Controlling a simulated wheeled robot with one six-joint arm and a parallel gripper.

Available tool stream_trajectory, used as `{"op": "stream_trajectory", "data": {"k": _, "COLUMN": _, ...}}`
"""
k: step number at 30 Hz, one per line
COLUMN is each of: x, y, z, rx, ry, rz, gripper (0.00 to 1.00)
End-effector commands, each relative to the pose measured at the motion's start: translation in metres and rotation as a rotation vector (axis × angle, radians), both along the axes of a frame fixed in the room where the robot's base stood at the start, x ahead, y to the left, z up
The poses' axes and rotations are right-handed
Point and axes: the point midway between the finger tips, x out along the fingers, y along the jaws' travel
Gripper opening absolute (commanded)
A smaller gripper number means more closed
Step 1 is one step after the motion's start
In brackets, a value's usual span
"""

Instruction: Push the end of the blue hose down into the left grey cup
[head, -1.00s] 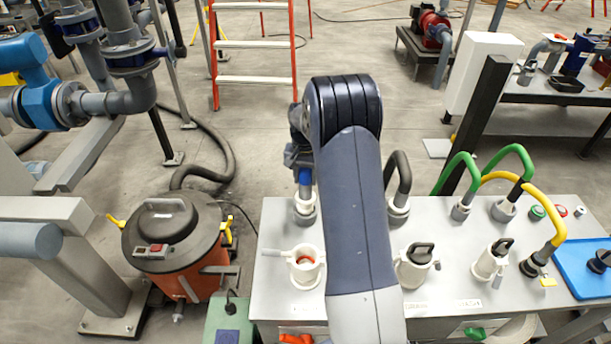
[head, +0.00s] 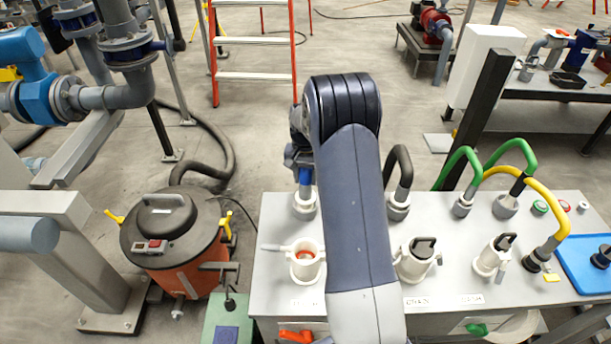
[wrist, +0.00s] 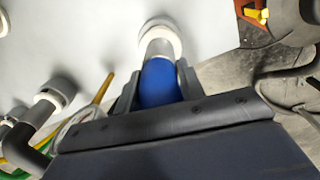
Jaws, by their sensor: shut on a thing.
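The blue hose (wrist: 158,84) is held in my gripper (wrist: 155,88), whose dark jaws lie on both sides of it in the wrist view. A short blue part of it also shows below my gripper in the head view (head: 305,176). Its grey end points down into the mouth of the left grey cup (head: 304,208), which shows as a pale ring in the wrist view (wrist: 160,28). The end appears to be inside the rim; how deep it sits cannot be told. My arm hides the rest of the hose.
On the same bench top (head: 275,212) a white port (head: 304,264) with a side handle stands in front of the cup. A black hose (head: 399,170) stands in another cup to the right, with green and yellow hoses beyond. An orange vacuum drum (head: 178,245) stands left of the bench.

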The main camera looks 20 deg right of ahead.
Motion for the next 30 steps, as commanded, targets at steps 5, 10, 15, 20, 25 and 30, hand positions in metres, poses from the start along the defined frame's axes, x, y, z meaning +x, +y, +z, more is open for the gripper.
{"op": "stream_trajectory", "data": {"k": 5, "x": 0.0, "y": 0.0, "z": -0.005, "rx": 0.0, "ry": 0.0, "rz": 0.0, "gripper": 0.0}}
{"op": "stream_trajectory", "data": {"k": 10, "x": 0.0, "y": 0.0, "z": -0.009, "rx": 0.0, "ry": 0.0, "rz": 0.0, "gripper": 0.0}}
{"op": "stream_trajectory", "data": {"k": 15, "x": 0.0, "y": 0.0, "z": -0.014, "rx": 0.0, "ry": 0.0, "rz": 0.0, "gripper": 0.0}}
{"op": "stream_trajectory", "data": {"k": 20, "x": 0.0, "y": 0.0, "z": -0.014, "rx": 0.0, "ry": 0.0, "rz": 0.0, "gripper": 0.0}}
{"op": "stream_trajectory", "data": {"k": 25, "x": 0.0, "y": 0.0, "z": -0.014, "rx": 0.0, "ry": 0.0, "rz": 0.0, "gripper": 0.42}}
{"op": "stream_trajectory", "data": {"k": 30, "x": 0.0, "y": 0.0, "z": -0.014, "rx": 0.0, "ry": 0.0, "rz": 0.0, "gripper": 0.56}}
